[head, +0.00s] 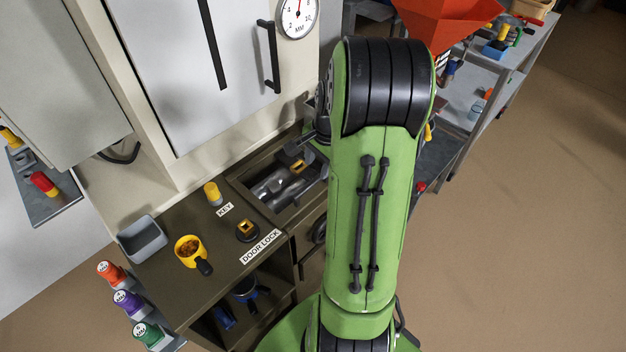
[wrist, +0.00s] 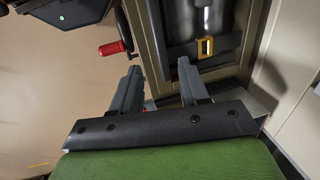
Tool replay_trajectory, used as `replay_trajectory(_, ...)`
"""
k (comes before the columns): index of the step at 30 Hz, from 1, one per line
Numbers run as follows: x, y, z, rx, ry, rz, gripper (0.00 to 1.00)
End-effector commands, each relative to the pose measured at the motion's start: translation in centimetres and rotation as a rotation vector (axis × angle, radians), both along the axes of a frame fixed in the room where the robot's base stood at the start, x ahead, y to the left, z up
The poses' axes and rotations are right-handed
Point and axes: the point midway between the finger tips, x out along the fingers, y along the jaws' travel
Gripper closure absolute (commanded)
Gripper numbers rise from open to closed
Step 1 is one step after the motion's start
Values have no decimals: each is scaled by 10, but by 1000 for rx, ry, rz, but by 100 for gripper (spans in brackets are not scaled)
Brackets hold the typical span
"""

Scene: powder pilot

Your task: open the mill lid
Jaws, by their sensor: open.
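A recessed bay in the dark bench (head: 238,183) holds grey metal cylinders (head: 271,186) and a yellow, square-edged piece (head: 299,167). In the wrist view the yellow piece (wrist: 205,47) sits on a dark bar beside a shiny cylinder (wrist: 208,18). I cannot tell for sure which part is the mill lid. My gripper (wrist: 160,82) is open and empty, its two grey fingers apart and pointing toward the bay. The right finger is close to the yellow piece in the picture; contact is not clear. In the head view my green arm hides much of the gripper and the bay's right side.
A red handle (wrist: 110,48) sticks out at left in the wrist view. On the bench are a yellow knob (head: 212,193) by the KEY label, a door lock (head: 247,231), a yellow cup (head: 189,250) and a grey tray (head: 143,238).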

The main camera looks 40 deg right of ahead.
Motion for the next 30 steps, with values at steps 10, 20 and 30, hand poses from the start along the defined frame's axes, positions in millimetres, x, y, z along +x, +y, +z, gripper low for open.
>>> replay_trajectory(10,13,1,-65,1,0,2,56)
replay_trajectory(20,14,1,-68,-1,-1,1,60)
replay_trajectory(30,14,1,-68,-1,-1,1,100)
